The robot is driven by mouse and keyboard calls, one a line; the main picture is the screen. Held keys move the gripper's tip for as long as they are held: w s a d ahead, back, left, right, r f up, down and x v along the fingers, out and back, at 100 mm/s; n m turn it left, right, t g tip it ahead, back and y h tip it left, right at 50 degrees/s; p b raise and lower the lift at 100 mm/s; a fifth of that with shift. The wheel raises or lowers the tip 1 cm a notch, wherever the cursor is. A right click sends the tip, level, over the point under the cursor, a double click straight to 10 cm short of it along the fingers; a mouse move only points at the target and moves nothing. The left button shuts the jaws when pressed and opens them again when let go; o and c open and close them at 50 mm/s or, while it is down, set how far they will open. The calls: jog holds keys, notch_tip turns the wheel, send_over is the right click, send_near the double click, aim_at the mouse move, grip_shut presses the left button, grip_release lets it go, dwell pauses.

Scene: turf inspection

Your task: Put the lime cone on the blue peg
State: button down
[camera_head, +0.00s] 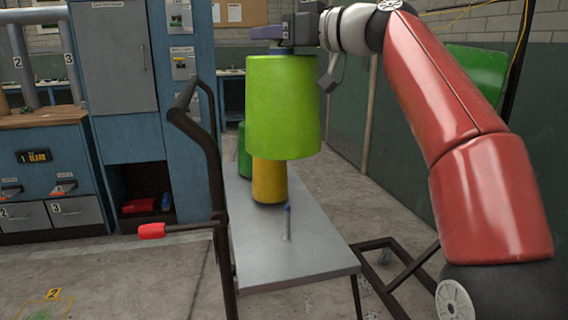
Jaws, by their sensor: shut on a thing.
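The lime cone (284,108) is held in the air above the grey cart top, its wide end down. My gripper (286,48) is at its top, shut on it; the fingertips are largely hidden. The blue peg (287,222) stands upright on the near part of the cart top, below the cone and apart from it. The peg is bare.
A yellow cone (269,182) stands on the cart top (300,256) behind the peg, partly hidden by the lime cone. A green cone (243,150) stands farther back. The cart's black handle (190,130) rises at left. Blue cabinets (120,130) stand behind.

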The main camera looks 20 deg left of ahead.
jog(key=shift+w+d+f+b, duration=0.1)
jog(key=shift+w+f+b, duration=0.1)
jog(key=shift+w+f, duration=0.5)
jog(key=shift+w+d+f+b, duration=0.15)
jog(key=shift+w+f, duration=0.2)
jog(key=shift+w, duration=0.5)
notch_tip(320, 180, down, 15)
jog(key=b, duration=0.9)
jog(key=shift+a, duration=0.15)
jog(key=shift+f+b, duration=0.95)
jog(key=shift+f, duration=1.65)
jog(key=c, duration=0.9)
grip_release()
jog(key=shift+f, duration=0.15)
jog(key=b+v, duration=0.2)
jog(key=v, duration=1)
